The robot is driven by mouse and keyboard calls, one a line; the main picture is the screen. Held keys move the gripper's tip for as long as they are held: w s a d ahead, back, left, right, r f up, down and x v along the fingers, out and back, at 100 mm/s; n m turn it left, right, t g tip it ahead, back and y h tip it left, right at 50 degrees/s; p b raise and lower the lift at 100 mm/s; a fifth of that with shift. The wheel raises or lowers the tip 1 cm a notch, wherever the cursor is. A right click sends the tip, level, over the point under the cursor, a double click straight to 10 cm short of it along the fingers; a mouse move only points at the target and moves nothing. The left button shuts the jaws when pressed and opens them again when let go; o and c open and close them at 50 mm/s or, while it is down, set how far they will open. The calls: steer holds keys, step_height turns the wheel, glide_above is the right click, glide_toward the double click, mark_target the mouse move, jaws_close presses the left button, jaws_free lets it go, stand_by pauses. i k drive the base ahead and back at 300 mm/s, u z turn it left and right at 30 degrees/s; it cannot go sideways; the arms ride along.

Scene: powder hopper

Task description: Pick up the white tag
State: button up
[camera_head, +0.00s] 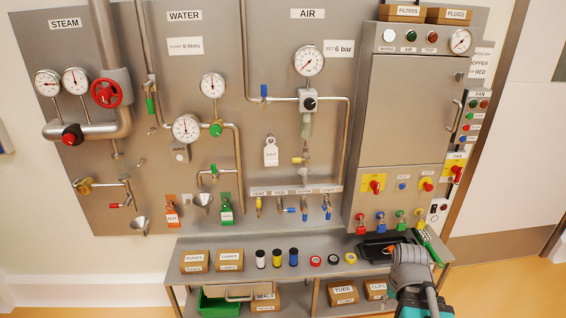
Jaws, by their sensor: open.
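The white tag (271,153) hangs on the steel panel below the air gauge, left of the air pipework. It has a hole at its top and small dark print that I cannot read. My gripper (389,249) is at the lower right, over the right part of the shelf and near a black tray (369,253). It is small and dark against the tray, and it is open. It is well to the right of the tag and lower, apart from it. My arm's links partly hide the tray and shelf.
An orange tag (172,216) and a green tag (226,211) hang lower left. A regulator and valve (300,160) stand close right of the white tag. A row of small valves (304,208) is below. The cabinet (408,120) juts out at right. The shelf (215,246) holds boxes and tapes.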

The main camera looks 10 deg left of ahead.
mark_target(271, 151)
steer(key=z, duration=0.75)
steer(key=k, duration=0.9)
steer(key=z, duration=0.6)
steer(key=i, duration=1.7)
steer(key=u, duration=0.65)
steer(key=i, duration=0.55)
steer(key=u, duration=0.95)
steer(key=i, duration=0.65)
steer(key=u, duration=0.5)
